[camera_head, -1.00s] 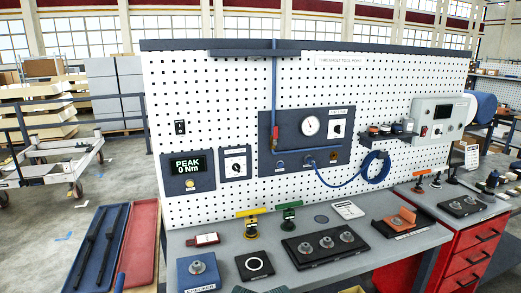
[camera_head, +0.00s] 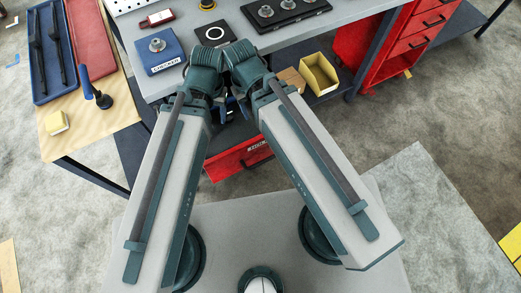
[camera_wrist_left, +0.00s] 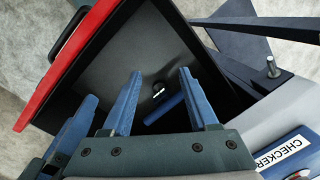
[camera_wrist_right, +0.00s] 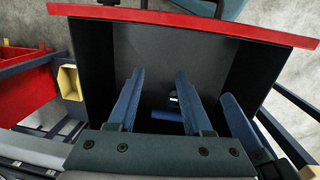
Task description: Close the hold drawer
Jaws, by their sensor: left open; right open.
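The hold drawer shows as a red front (camera_head: 240,160) with a label and dark handle below the bench, between my arms. It stands pulled out; its dark inside shows in the left wrist view, with the red front (camera_wrist_left: 62,62) at left, and in the right wrist view, with the front (camera_wrist_right: 180,18) across the top. A blue-handled item (camera_wrist_left: 165,111) lies inside, partly hidden by fingers. My left gripper (camera_wrist_left: 160,74) is open and empty, its fingers over the drawer. My right gripper (camera_wrist_right: 159,73) is open and empty over the drawer too, close beside the left one.
The grey bench top holds a blue checker block (camera_head: 160,52) and a dark tray of knobs (camera_head: 285,12). A yellow bin (camera_head: 320,75) stands right of my right gripper. A red drawer cabinet (camera_head: 425,25) is at upper right. Open floor lies at right.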

